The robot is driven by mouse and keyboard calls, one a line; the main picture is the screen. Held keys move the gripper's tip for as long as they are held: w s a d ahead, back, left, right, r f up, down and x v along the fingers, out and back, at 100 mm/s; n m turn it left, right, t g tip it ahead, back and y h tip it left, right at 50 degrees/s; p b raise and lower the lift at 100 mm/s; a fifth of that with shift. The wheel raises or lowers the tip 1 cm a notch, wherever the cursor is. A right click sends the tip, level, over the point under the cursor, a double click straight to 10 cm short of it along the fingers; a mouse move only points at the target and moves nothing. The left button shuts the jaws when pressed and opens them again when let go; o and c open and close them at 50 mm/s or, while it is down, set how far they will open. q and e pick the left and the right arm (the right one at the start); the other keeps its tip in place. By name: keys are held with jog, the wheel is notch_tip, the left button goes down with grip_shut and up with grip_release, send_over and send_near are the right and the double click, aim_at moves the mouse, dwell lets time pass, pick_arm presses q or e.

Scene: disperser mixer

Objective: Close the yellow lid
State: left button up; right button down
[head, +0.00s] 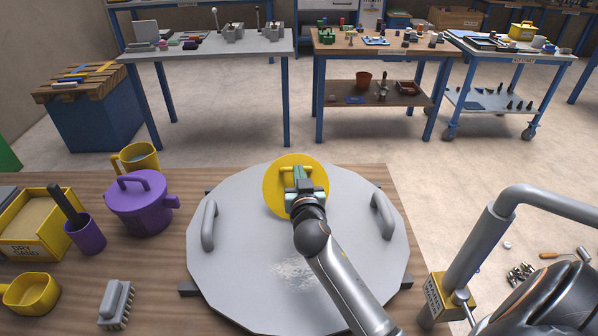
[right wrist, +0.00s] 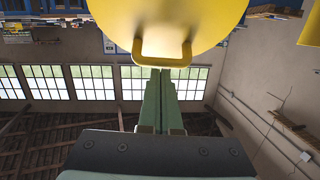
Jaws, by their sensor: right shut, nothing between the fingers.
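The yellow lid (head: 271,190) is a round disc at the far part of a large grey round cover (head: 235,250). The lid's yellow handle (head: 284,170) also shows in the right wrist view (right wrist: 162,62). I cannot tell the lid's exact tilt. My right gripper (head: 297,172) is in front of the lid, and its green fingers (right wrist: 160,80) are shut and empty. The fingertips are at the handle, close to its bar; I cannot tell whether they touch. The gripper hides part of the lid. My left gripper is not in view.
Grey handles (head: 209,226) and (head: 382,216) stand on the cover, with white powder (head: 293,272) near its front. A purple pitcher (head: 140,208), a yellow sand box (head: 30,235), a yellow cup (head: 30,295) and a brush (head: 116,303) sit left. A grey pipe (head: 470,250) stands right.

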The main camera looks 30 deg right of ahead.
jog(key=shift+w, duration=0.1)
dwell(0.3)
jog(key=shift+f+b+x, duration=0.2)
jog(key=shift+b+x, duration=0.6)
jog(key=shift+x, duration=0.5)
jog(key=w+d, duration=0.1)
jog(key=w+f, duration=0.1)
jog(key=w, duration=0.1)
jog(key=shift+w+d+f+g, duration=0.1)
jog(key=shift+d+f+g, duration=0.1)
jog(key=shift+d+g, duration=0.2)
jog(key=w+d+f+b, duration=0.1)
jog(key=w+f+b, duration=0.2)
jog(key=f, duration=0.2)
jog(key=shift+w+d+y, duration=0.15)
jog(key=shift+d+y, duration=0.15)
